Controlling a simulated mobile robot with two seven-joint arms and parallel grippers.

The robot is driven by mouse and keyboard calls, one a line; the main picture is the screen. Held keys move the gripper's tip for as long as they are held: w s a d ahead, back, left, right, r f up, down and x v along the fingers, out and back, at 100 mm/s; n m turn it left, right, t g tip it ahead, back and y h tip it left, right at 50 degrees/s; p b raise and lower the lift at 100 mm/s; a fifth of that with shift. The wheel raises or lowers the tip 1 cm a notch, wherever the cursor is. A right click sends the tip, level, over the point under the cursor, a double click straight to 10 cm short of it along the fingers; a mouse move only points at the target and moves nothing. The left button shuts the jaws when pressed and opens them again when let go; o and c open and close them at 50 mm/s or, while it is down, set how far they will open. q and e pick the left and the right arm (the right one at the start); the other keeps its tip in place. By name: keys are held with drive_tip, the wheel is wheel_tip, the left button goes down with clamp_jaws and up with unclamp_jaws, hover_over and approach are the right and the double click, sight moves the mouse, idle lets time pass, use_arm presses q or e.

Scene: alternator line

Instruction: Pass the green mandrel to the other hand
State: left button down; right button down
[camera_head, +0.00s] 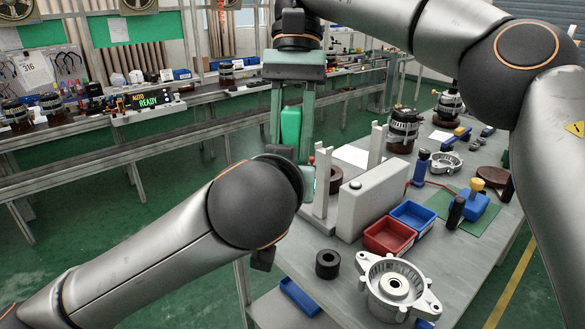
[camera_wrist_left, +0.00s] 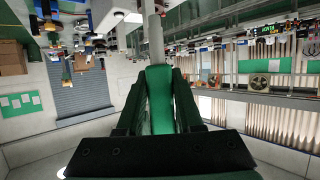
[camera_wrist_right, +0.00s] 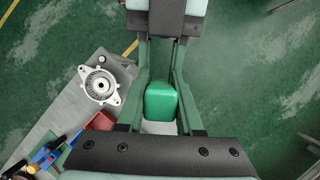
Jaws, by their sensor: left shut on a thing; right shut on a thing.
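The green mandrel (camera_head: 291,127) is held upright in the air, left of the workbench. My right gripper (camera_head: 292,140) comes down from above, with a finger on each side of the mandrel, and is shut on it. My left gripper (camera_wrist_left: 159,78) is shut on the mandrel from below; in the head view my left arm's wrist hides most of it. The green part fills the space between the fingers in the left wrist view (camera_wrist_left: 160,97) and the right wrist view (camera_wrist_right: 161,101). In the left wrist view a grey shaft extends beyond the green part.
The workbench (camera_head: 345,285) carries a white upright fixture (camera_head: 322,195), a grey-white box (camera_head: 372,200), a red bin (camera_head: 390,236), a blue bin (camera_head: 413,215), an alternator housing (camera_head: 394,287) and a black ring (camera_head: 327,264). Green floor lies open to the left.

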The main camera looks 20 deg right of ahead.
drive_tip(key=shift+c, duration=2.4)
unclamp_jaws()
